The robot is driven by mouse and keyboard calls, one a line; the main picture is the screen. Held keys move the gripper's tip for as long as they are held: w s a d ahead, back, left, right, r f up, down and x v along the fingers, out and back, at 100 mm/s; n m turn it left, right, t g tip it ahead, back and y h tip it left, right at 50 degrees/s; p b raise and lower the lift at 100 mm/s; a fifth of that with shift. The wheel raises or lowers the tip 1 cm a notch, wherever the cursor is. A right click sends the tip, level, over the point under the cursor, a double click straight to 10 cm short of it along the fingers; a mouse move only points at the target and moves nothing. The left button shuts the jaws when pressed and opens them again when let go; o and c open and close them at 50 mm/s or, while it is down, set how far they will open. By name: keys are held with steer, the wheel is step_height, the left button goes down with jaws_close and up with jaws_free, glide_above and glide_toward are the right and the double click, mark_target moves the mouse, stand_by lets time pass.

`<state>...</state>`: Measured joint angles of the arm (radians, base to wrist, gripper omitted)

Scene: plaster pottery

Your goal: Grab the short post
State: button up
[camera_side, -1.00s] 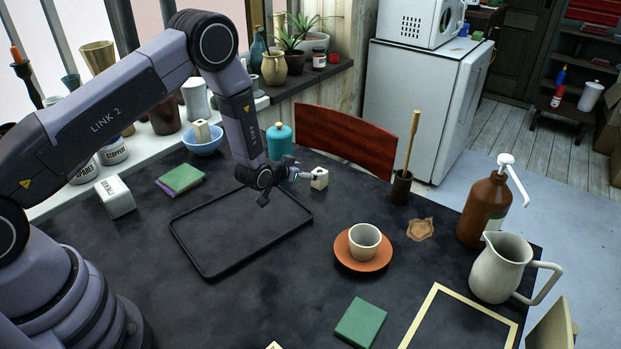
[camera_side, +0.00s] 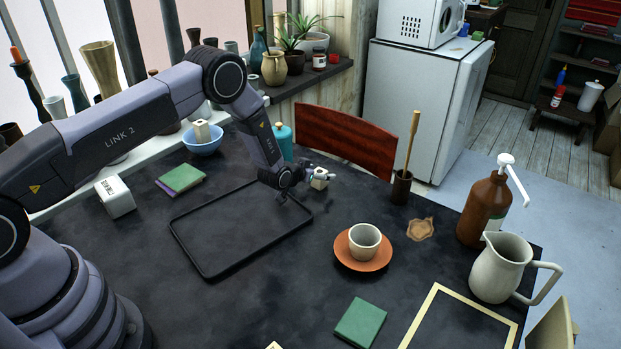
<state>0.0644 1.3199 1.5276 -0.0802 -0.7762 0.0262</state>
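A short pale post (camera_side: 318,184) stands on the dark table beyond the far right corner of the black tray. My gripper (camera_side: 306,186) is low over that corner. Its fingers are spread apart, one reaching right across the upper part of the post and the other pointing down near the tray rim. The far finger partly covers the post. I cannot tell whether it touches the post. Another pale piece (camera_side: 202,131) sits in a blue bowl (camera_side: 203,146) at the back left.
The black tray (camera_side: 207,277) is empty. A teal jar (camera_side: 281,141) stands behind my arm, and a red-brown chair back (camera_side: 347,142) rises behind the post. A cup on an orange saucer (camera_side: 362,262) and a dark holder with a stick (camera_side: 402,187) stand to the right.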

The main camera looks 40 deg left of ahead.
jaws_close()
steer(key=shift+r, duration=0.1)
